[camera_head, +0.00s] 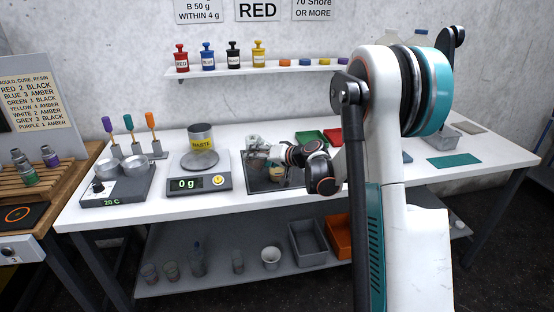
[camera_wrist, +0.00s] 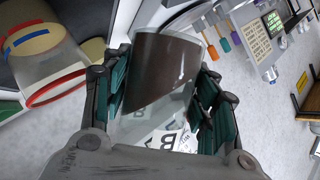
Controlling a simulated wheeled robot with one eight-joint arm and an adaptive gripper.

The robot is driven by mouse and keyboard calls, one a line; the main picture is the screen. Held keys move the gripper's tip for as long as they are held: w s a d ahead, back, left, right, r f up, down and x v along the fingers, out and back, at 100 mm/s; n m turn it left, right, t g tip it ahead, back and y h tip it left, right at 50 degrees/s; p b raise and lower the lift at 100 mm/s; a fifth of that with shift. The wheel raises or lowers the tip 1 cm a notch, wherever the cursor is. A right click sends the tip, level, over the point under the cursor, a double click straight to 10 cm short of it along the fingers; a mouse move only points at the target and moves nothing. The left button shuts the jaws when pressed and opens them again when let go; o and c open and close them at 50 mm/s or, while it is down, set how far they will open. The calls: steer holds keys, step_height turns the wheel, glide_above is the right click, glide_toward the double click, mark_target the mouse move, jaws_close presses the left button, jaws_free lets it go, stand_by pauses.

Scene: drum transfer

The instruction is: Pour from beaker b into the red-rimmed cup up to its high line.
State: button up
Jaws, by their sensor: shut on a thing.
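Beaker b (camera_wrist: 160,75) is clear, with a B label, and sits between the two fingers of my gripper (camera_wrist: 165,100), which is shut on it. It is steeply tilted. Its dark brown liquid lies toward the mouth, with a slanted edge. The red-rimmed cup (camera_wrist: 55,90) is at the left of the wrist view, apart from the beaker. It is clear, with a blue line and a red line; a pale tan area shows near these lines. I see no stream between them. In the head view my gripper (camera_head: 277,155) is above the dark tray; the vessels there are small and partly hidden.
A hot plate (camera_head: 118,187) with two metal pots stands further left. Green and red trays lie behind my arm. The front bench edge is clear.

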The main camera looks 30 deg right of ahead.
steer(key=shift+r+m, duration=0.25)
steer(key=shift+m, duration=0.05)
stand_by(0.7)
steer(key=shift+f+m+y, duration=0.25)
steer(key=shift+m+y, duration=0.25)
steer(key=shift+m, duration=0.1)
stand_by(1.9)
steer(key=shift+r+m+y, duration=0.5)
steer(key=shift+m, duration=0.1)
stand_by(1.3)
stand_by(0.7)
